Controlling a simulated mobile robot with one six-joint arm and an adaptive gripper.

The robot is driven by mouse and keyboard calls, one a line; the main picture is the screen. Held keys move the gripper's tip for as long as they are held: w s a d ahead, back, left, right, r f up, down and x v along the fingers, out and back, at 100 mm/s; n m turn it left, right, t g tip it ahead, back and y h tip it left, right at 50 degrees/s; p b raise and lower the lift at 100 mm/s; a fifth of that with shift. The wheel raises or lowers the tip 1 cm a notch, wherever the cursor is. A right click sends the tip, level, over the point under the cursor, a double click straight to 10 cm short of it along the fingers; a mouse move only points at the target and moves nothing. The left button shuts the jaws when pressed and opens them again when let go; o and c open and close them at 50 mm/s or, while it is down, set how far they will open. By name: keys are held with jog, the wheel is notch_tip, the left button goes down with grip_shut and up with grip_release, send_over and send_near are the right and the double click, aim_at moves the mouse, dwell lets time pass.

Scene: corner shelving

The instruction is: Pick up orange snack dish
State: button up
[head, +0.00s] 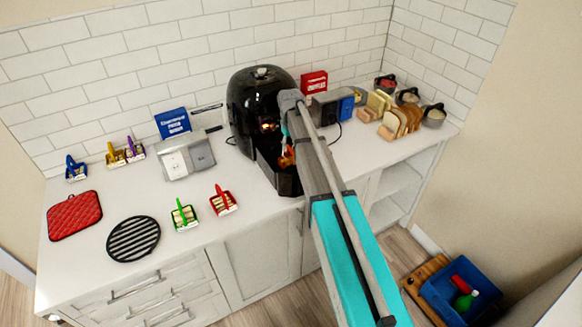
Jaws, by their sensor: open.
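A small orange thing (287,157), which looks like the orange snack dish, sits in the open drawer of the black air fryer (262,92). It is partly hidden by my arm, so its full shape does not show. My gripper (285,148) points down over the drawer at the orange thing. The gripper is open, but its fingers are small and largely hidden behind my arm. I cannot tell whether the fingers touch the dish or stand around it.
Green (184,216) and red (223,201) snack dishes stand left of the air fryer. A red pot holder (74,215) and black trivet (133,238) lie further left. Toasters (187,155) and bread (401,121) stand along the wall. A blue bin (460,293) is on the floor.

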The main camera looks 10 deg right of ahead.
aim_at(291, 158)
jog(key=shift+f+b, duration=0.85)
jog(key=shift+f, duration=0.35)
jog(key=shift+c, duration=0.2)
grip_shut()
